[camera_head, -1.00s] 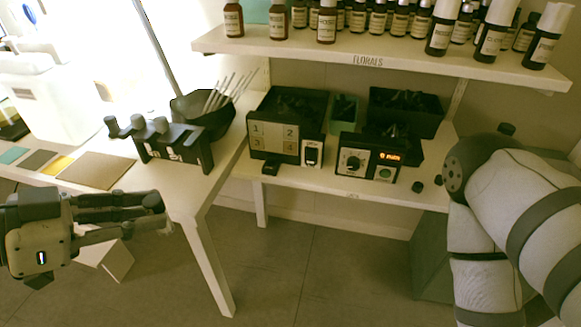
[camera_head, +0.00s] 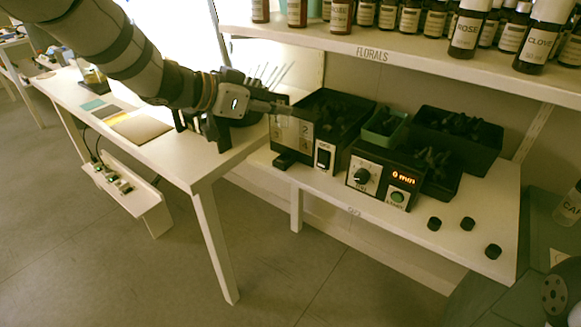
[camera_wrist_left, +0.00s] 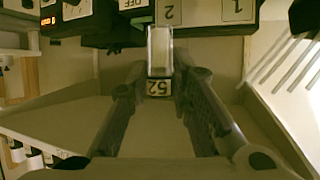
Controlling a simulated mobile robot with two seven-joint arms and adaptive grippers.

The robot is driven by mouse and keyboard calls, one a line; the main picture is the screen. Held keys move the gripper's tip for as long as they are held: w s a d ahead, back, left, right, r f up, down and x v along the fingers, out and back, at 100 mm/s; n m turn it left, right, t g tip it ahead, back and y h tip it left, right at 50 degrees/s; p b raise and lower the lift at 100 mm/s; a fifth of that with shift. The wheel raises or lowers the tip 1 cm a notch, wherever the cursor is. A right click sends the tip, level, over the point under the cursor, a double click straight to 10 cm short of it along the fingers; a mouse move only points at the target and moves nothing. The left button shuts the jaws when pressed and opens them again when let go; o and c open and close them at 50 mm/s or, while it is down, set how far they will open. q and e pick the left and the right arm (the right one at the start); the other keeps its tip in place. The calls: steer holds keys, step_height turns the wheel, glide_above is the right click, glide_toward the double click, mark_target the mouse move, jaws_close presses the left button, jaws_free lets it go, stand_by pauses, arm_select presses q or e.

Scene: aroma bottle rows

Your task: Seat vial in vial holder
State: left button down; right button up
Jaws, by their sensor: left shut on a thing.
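My left gripper (camera_head: 276,107) reaches in from the upper left, over the gap between the long table and the low shelf. In the left wrist view the left gripper (camera_wrist_left: 159,78) is shut on a clear vial (camera_wrist_left: 159,50) with a label reading 52. The vial points away from the wrist, toward the numbered panel; whether it touches anything there I cannot tell. A black rack with legs (camera_head: 217,135), perhaps the vial holder, stands on the table's right end, partly hidden behind my left arm. My right gripper is out of view.
The low shelf (camera_head: 400,235) carries black bins (camera_head: 458,140), a numbered panel (camera_head: 304,137), a control box showing 0 mm (camera_head: 383,178) and black caps (camera_head: 468,224). Bottles line the upper shelf (camera_head: 400,47). Coloured mats (camera_head: 141,127) lie on the table.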

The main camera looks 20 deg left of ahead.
arm_select(q)
steer(key=w+a+r+n+t+y, duration=0.1)
steer(key=w+r+n, duration=0.15)
steer(key=w, duration=0.35)
steer(key=shift+m, duration=0.45)
steer(key=f+b, duration=0.1)
steer(key=f, duration=0.4)
steer(key=f+b, duration=0.2)
steer(key=f, duration=0.3)
steer(key=f+b, duration=0.2)
steer(key=f, duration=0.4)
steer(key=shift+s, duration=0.25)
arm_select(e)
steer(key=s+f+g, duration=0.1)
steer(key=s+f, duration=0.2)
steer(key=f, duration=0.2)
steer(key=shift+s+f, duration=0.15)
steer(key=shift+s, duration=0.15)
arm_select(q)
steer(key=shift+f, duration=0.2)
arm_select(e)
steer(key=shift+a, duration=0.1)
arm_select(q)
steer(key=c, duration=1.7)
jaws_free()
